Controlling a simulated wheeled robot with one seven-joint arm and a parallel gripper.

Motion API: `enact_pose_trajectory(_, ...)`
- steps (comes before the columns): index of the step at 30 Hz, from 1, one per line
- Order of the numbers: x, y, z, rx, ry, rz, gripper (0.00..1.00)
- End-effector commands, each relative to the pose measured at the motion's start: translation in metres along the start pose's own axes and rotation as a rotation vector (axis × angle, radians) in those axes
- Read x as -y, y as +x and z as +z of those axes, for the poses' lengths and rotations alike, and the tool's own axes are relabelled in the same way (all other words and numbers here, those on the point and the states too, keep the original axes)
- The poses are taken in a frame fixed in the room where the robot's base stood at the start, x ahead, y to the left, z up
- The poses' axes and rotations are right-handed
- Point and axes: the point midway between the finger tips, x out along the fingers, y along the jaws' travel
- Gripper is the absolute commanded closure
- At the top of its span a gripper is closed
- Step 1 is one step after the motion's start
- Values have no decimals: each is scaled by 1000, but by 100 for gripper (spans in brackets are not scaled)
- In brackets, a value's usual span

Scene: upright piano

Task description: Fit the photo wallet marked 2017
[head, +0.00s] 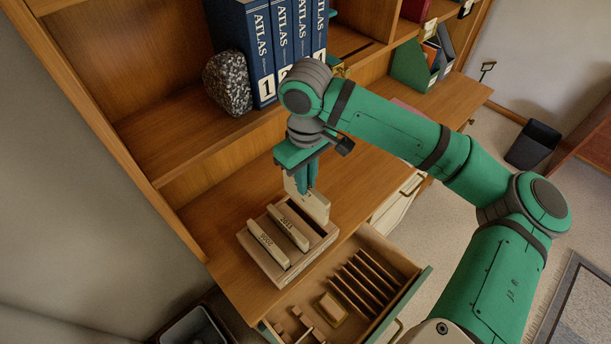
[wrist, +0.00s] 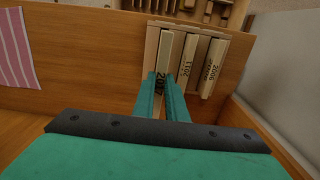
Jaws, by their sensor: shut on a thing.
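My gripper (head: 308,186) is shut on a cream photo wallet (head: 319,206), held upright over the right end of a wooden slotted box (head: 307,264) on the desk. In the wrist view, the held wallet (wrist: 166,48) is between my fingertips (wrist: 163,77); its label looks like 2017, partly covered by a finger. Two other wallets stand in the box: the middle one (head: 288,228), whose label looks like 2011 in the wrist view (wrist: 189,55), and the left one (head: 267,245), which looks like 2006. A dark empty slot (head: 322,229) shows below the held wallet. I cannot tell whether its lower edge has entered.
An open drawer (head: 350,300) with dividers lies below the desk edge. Blue atlas volumes (head: 262,50) and a grey rock (head: 228,83) stand on the shelf behind. A pink striped cloth (wrist: 17,45) lies on the desk. The desk left of the box is clear.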

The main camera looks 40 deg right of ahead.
Motion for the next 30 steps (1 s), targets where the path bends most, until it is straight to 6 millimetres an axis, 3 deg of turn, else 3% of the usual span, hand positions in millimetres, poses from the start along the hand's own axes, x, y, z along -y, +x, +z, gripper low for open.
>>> enact_pose_trajectory(15, 0, 40, 0, 0, -1, -1, 100)
enact_pose_trajectory(30, 0, 47, 0, 0, 0, 0, 100)
